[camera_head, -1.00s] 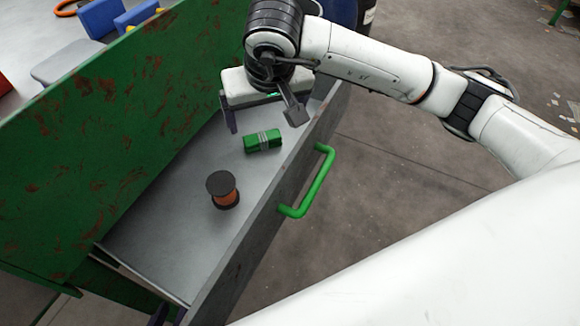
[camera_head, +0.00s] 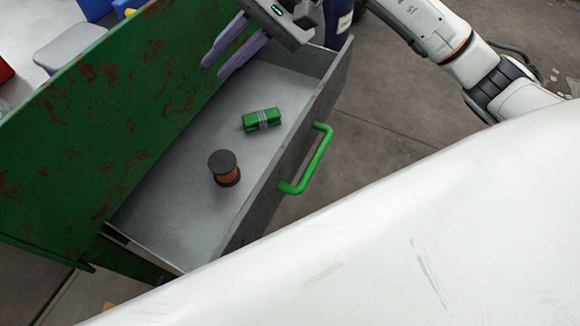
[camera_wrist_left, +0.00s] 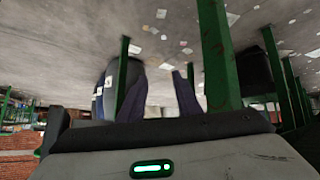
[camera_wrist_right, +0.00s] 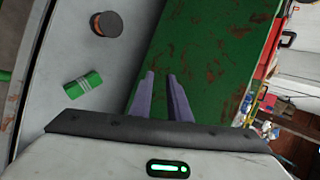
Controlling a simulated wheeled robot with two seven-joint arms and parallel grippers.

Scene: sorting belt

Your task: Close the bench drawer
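The bench drawer (camera_head: 190,225) is pulled out from the green, rust-flecked bench (camera_head: 110,110). Its grey front carries a green handle (camera_head: 320,160). Inside lie a dark spool with an orange middle (camera_head: 224,168) and a green strapped block (camera_head: 262,120); the right wrist view also shows the spool (camera_wrist_right: 107,24) and block (camera_wrist_right: 83,84). My right gripper (camera_head: 214,71) is over the drawer's far end, fingers slightly apart and empty, pointing toward the bench panel. My left gripper (camera_wrist_left: 157,68) is outside the head view; its fingers are apart and empty in its wrist view.
A grey seat-like object (camera_head: 70,46) and a blue item lie on the bench top. A dark blue barrel (camera_head: 338,22) stands beyond the drawer. The floor right of the handle is clear. Green posts (camera_wrist_left: 217,60) stand near my left gripper.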

